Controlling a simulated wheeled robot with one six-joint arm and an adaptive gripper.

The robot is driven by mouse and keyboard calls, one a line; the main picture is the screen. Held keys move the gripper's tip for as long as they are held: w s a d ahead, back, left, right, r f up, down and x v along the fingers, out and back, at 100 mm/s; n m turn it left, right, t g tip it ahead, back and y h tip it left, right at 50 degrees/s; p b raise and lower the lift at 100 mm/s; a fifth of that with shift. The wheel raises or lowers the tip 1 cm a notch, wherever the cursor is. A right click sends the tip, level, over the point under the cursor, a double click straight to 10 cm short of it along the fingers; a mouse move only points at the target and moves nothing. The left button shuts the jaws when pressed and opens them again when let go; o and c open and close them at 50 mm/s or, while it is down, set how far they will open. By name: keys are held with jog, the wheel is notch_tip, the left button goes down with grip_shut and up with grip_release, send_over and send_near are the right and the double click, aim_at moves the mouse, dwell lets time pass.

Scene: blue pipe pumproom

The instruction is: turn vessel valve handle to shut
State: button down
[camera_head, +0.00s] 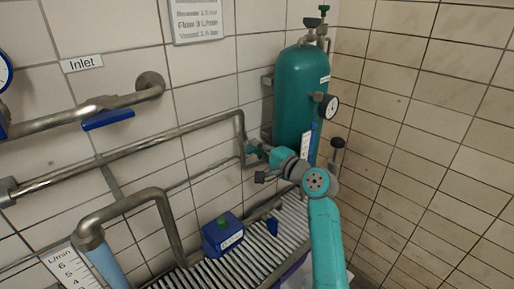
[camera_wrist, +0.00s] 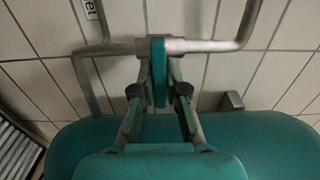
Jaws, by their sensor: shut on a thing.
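The vessel valve handle is a narrow teal lever (camera_wrist: 158,72), upright in the wrist view and crossing the grey pipe (camera_wrist: 205,46). My gripper (camera_wrist: 159,92) has its two fingers closed on the lever, one on each side. In the head view my gripper (camera_head: 266,156) reaches the valve on the pipe, left of the teal vessel (camera_head: 300,100). There the gripper and wrist hide most of the handle, so its exact angle is hard to tell.
A round gauge (camera_head: 330,107) and a blue strip stand close right of my gripper. A blue box with a green button (camera_head: 222,234) sits on the slatted rack (camera_head: 255,258) below. Pipes run along the left wall. The tiled right wall is bare.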

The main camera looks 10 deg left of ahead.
jog(key=shift+f, duration=0.1)
dwell(0.4)
jog(key=c, duration=1.2)
grip_release()
jog(key=v, duration=1.2)
